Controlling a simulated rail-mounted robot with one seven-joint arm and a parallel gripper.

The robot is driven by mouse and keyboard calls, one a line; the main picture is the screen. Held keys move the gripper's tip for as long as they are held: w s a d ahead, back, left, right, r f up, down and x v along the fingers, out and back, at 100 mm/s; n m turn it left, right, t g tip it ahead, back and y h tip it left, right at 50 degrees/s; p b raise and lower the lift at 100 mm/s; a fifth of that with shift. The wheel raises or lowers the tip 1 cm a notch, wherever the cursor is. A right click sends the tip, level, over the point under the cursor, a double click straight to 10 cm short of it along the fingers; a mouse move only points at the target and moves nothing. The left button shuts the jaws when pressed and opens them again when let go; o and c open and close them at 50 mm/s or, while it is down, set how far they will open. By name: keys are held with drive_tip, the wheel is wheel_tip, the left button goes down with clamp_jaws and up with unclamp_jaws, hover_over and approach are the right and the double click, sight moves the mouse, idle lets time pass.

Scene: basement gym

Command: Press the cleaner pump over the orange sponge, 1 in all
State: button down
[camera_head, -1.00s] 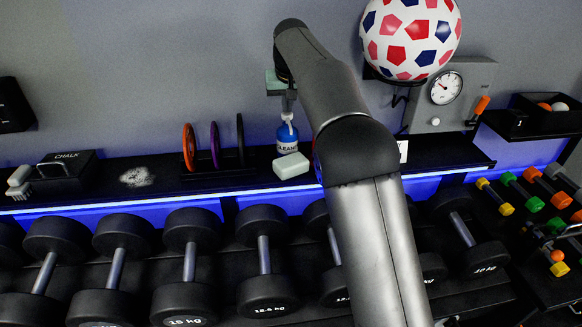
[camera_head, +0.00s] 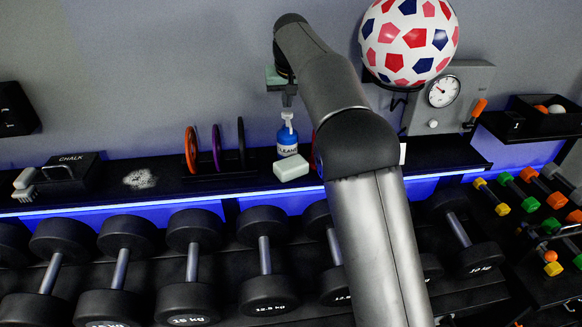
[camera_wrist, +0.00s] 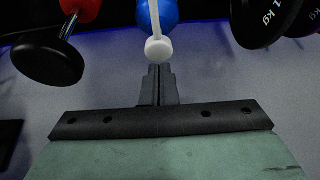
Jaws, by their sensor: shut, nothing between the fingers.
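The cleaner bottle (camera_head: 287,143) is blue with a white label and a white pump head (camera_head: 287,116). It stands upright on the black shelf. A pale greenish-white block (camera_head: 291,168), the only sponge-like thing here, lies right in front of the bottle; I see no orange on it. My gripper (camera_head: 288,99) is shut and empty, pointing down just above the pump head, with a small gap between them. In the wrist view, my shut fingers (camera_wrist: 157,84) are near the white pump nozzle (camera_wrist: 158,48), and part of the blue bottle (camera_wrist: 168,12) shows behind.
Upright weight plates (camera_head: 216,147) stand left of the bottle. A chalk box (camera_head: 72,172) and a brush (camera_head: 24,183) are further left. A gauge box (camera_head: 452,98) and a ball (camera_head: 408,40) are right of my arm. Dumbbells (camera_head: 264,262) fill the rack below.

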drive_tip(key=shift+r, duration=0.1)
wheel_tip(320, 180, up, 4)
drive_tip(key=p, duration=0.4)
drive_tip(key=shift+r, duration=0.9)
drive_tip(key=s+d+f+m+g+b, duration=0.1)
drive_tip(key=s+d+b, duration=0.1)
drive_tip(key=s+d, duration=0.7)
drive_tip(key=s+d+f+g+b, duration=0.1)
drive_tip(key=s+d+f, duration=0.2)
drive_tip(key=s, duration=0.9)
drive_tip(key=s+d+f+m+b, duration=0.1)
drive_tip(key=s+d+f, duration=0.3)
drive_tip(key=s+f, duration=0.5)
drive_tip(key=s+d+f+g, duration=0.1)
drive_tip(key=s+d+f, duration=0.3)
drive_tip(key=s, duration=1.1)
wheel_tip(320, 180, down, 3)
drive_tip(key=shift+s+d+r+g+h+b, duration=0.1)
drive_tip(key=shift+s+d+g+h+b, duration=0.2)
drive_tip(key=shift+h+b, duration=0.1)
